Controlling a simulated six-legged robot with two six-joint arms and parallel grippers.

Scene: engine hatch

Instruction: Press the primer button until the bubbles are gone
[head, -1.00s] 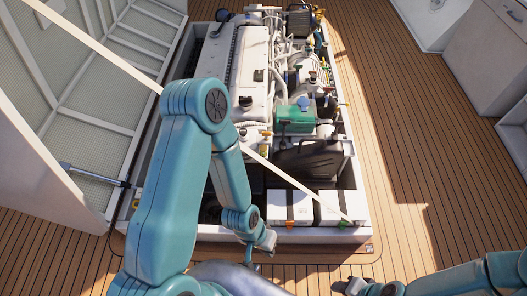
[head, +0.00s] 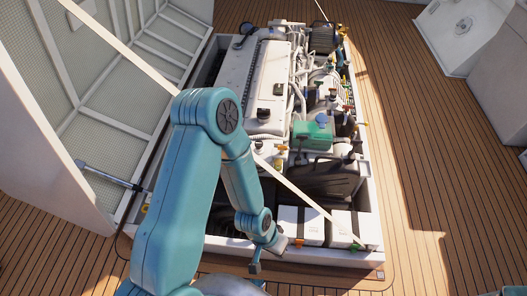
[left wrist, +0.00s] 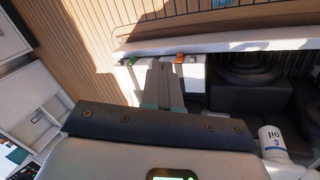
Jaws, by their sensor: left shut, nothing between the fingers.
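The white engine (head: 245,75) sits in the open hatch bay. I cannot make out the primer button or any bubbles in either view. My left gripper (head: 272,243) is low at the near end of the bay, beside two white boxes (head: 300,226), well short of the engine. In the left wrist view its fingers (left wrist: 168,82) are together and empty, in front of the white boxes. A white cylinder marked 110 (left wrist: 271,143) stands at the lower right there. My right gripper is not in view.
A green box with a blue cap (head: 313,135) and a black tank (head: 325,178) sit between engine and boxes. The raised hatch lid (head: 95,95) with its strut (head: 105,174) stands at left. The deck at right (head: 415,160) is clear.

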